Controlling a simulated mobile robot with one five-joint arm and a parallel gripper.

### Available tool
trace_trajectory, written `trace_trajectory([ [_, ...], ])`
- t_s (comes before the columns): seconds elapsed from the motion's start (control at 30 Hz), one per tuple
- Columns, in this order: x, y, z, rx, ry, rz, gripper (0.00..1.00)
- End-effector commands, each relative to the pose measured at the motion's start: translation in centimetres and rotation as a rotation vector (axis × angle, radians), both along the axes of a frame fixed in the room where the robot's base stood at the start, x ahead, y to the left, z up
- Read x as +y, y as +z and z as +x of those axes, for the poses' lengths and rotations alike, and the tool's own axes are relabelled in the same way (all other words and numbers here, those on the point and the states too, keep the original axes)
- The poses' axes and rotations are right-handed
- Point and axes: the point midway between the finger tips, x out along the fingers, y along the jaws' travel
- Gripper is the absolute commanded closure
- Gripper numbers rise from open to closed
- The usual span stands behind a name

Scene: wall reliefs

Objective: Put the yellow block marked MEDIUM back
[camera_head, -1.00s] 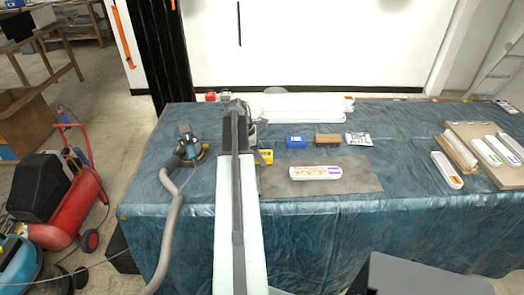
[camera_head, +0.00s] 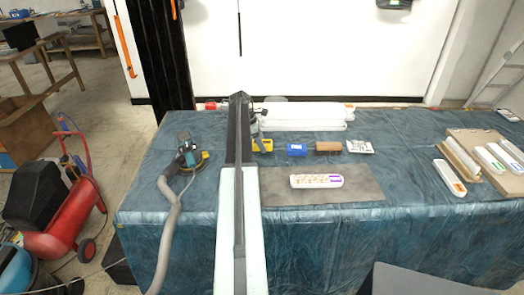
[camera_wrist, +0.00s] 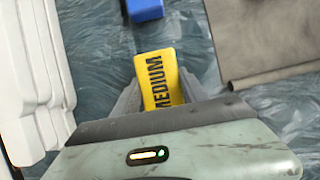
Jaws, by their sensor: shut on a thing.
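The yellow block marked MEDIUM (camera_wrist: 157,72) is between the fingers of my gripper (camera_wrist: 158,90) in the wrist view, its black lettering facing the camera. My gripper is shut on it. In the head view the yellow block (camera_head: 264,145) shows just right of my arm, left of the blue block (camera_head: 296,150) and roughly in line with it. My arm hides much of my gripper there. I cannot tell whether the yellow block touches the table cover. The blue block also shows at the top of the wrist view (camera_wrist: 145,9).
A brown block (camera_head: 328,147) and a white packet (camera_head: 359,146) continue the row. White mouldings (camera_head: 300,112) lie behind. A grey mat (camera_head: 365,188) in front bears a white labelled piece (camera_head: 317,181). A sander (camera_head: 187,155) stands left of my arm.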

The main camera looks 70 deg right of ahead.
Motion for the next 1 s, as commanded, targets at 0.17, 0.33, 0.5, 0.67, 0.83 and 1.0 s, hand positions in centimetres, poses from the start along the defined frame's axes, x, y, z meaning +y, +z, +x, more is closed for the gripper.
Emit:
trace_trajectory([
  [0.17,0.1,-3.0,-0.1,0.000,0.000,0.000,0.82],
  [0.33,0.1,-2.6,-0.1,0.000,-0.001,0.000,0.82],
  [0.5,0.1,-3.1,-0.1,0.000,-0.001,0.000,0.82],
  [0.67,0.1,-3.6,-0.2,0.000,-0.002,0.002,0.47],
  [0.83,0.2,-3.5,-0.2,-0.002,-0.004,0.006,0.28],
  [1.0,0.3,-2.7,-0.2,-0.004,-0.005,0.007,0.28],
])
